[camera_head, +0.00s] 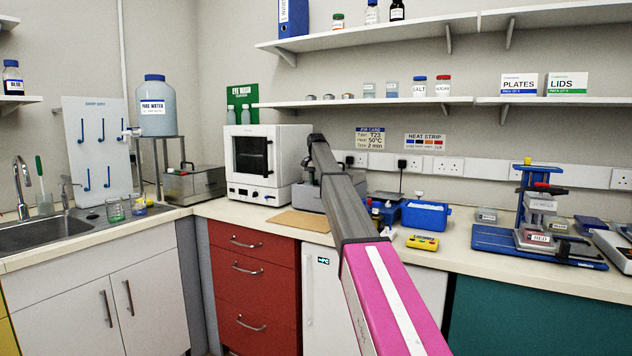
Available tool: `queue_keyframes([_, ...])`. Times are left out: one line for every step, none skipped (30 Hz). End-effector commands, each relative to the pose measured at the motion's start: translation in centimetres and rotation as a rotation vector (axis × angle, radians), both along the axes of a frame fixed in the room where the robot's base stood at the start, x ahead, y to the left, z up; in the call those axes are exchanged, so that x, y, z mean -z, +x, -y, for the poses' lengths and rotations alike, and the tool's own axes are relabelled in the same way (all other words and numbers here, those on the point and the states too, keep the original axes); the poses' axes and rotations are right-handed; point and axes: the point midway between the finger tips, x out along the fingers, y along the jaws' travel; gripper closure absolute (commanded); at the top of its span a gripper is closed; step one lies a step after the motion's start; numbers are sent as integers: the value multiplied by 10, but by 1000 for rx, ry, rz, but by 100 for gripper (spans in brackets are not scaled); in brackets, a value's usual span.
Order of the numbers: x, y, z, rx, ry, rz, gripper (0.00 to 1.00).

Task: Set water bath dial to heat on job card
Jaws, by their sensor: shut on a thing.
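The job card (370,138) hangs on the back wall and reads a tube T23, heat 50°C and 2 min. A grey metal unit (309,197) stands on the bench below it, mostly behind my arm. It may be the water bath, but I cannot tell for sure. My gripper (308,164) is at the far end of my arm over this unit, small and dark. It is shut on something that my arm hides. No dial or dial setting can be made out.
A white oven (262,150) stands left of the grey unit. A lidded steel box (195,186) stands farther left. A brown board (298,221) lies in front. A blue box (425,216) and yellow device (422,242) lie right of my arm. The heat strip chart (424,141) hangs beside the card.

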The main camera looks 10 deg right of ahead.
Motion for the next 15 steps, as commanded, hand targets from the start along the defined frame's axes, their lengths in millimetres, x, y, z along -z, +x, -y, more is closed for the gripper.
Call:
queue_keyframes([-1,0,0,27,0,1,95])
queue_keyframes([-1,0,0,44,0,1,95])
queue_keyframes([-1,0,0,64,0,1,95])
queue_keyframes([-1,0,0,77,0,1,95])
queue_keyframes([-1,0,0,89,0,1,95])
queue_keyframes([-1,0,0,104,0,1,95])
queue_keyframes([-1,0,0,114,0,1,95])
queue_keyframes([-1,0,0,123,0,1,95])
queue_keyframes([-1,0,0,133,0,1,95])
queue_keyframes([-1,0,0,139,0,1,95])
queue_keyframes([-1,0,0,145,0,1,95])
queue_keyframes([-1,0,0,152,0,1,95])
queue_keyframes([-1,0,0,156,0,1,95])
queue_keyframes([-1,0,0,158,0,1,95])
queue_keyframes([-1,0,0,161,0,1,95])
